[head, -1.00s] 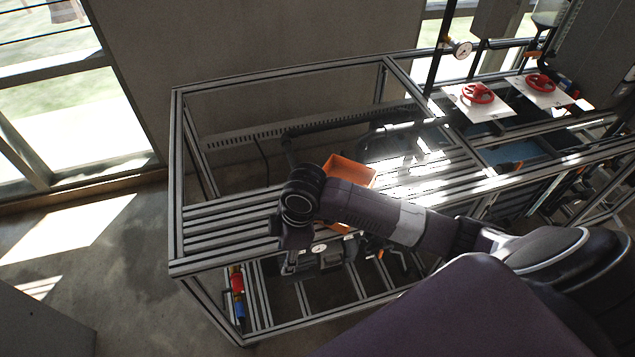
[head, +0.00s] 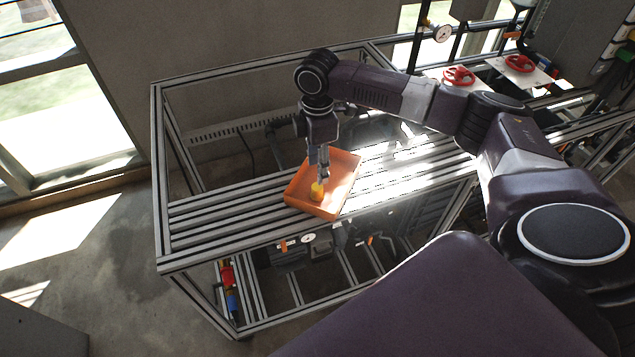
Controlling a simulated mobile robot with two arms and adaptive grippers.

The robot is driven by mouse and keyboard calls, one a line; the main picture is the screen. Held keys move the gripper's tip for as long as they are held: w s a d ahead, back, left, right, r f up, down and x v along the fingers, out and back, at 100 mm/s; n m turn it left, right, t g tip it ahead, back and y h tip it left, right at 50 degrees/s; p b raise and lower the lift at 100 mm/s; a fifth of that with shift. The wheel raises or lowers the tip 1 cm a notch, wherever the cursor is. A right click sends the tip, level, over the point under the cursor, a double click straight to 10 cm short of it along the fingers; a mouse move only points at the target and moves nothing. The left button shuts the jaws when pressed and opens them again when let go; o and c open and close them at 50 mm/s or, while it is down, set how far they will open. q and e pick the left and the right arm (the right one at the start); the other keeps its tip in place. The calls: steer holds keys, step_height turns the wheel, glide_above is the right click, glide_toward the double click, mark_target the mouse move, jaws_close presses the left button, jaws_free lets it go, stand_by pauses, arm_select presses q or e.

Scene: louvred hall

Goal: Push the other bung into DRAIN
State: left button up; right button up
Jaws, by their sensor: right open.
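A yellow bung (head: 316,192) stands in the orange tray (head: 342,167) on the slatted frame table. My right gripper (head: 322,177) points down into the tray, with its fingers open right at the top of the bung. I cannot tell whether the fingers touch it. My left gripper is out of view. No label reading DRAIN can be made out, and I cannot tell which opening it is.
The slatted table (head: 225,215) has bare room left of the tray. Red handwheels (head: 459,77) and a gauge (head: 443,34) stand at the back right. A red and blue fitting (head: 229,287) hangs below the table's front left.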

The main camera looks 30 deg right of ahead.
mark_target(317, 186)
step_height(317, 186, down, 6)
steer(key=b, duration=0.6)
steer(key=shift+f, duration=1.95)
steer(key=shift+r, duration=0.1)
steer(key=shift+p, duration=0.45)
jaws_close()
